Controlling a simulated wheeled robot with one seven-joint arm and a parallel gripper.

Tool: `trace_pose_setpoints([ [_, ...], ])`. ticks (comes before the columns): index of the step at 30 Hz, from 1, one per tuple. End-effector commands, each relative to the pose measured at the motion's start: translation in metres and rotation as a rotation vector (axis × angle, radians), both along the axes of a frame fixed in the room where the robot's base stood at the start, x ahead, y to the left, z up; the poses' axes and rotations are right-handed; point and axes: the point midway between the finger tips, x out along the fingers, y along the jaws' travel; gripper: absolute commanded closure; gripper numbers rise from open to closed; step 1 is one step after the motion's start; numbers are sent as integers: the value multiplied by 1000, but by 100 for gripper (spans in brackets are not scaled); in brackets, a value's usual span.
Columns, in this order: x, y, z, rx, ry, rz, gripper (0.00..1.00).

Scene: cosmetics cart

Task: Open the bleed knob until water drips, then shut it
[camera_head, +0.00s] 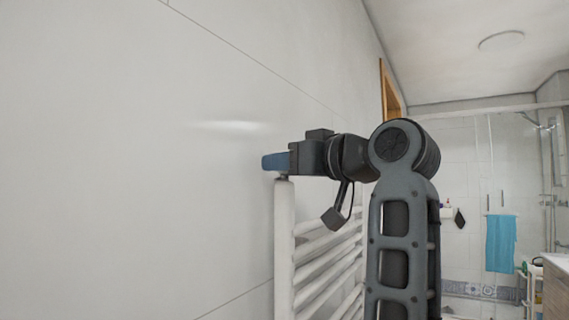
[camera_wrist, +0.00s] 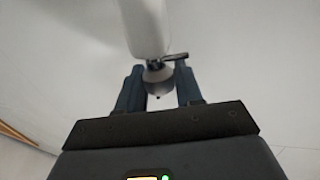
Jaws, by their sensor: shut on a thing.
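A white towel radiator (camera_head: 284,240) stands by the wall in the head view. My gripper (camera_head: 274,162) reaches over the top of its near upright, with its blue fingers pointing left. In the wrist view the radiator's white upright (camera_wrist: 143,28) comes in from the top and ends at a small grey rounded bleed knob (camera_wrist: 157,76). My two fingers lie on either side of the knob and are shut on it. A short dark lever-like piece (camera_wrist: 176,57) sticks out beside the knob. The knob is largely hidden by my fingers in the head view. I cannot make out any water.
The bare white wall (camera_head: 130,170) is close on the left, behind my fingers. The radiator's bars (camera_head: 325,265) run just below and behind my arm. A turquoise towel (camera_head: 500,243) and a shower area are far off at the right.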

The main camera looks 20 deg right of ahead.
Motion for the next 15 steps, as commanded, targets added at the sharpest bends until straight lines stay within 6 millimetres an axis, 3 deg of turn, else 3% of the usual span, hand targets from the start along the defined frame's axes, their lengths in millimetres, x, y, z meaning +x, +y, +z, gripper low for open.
trace_pose_setpoints([
  [8,0,-1,0,1,1,44,95],
  [15,1,-3,-1,2,2,190,95],
])
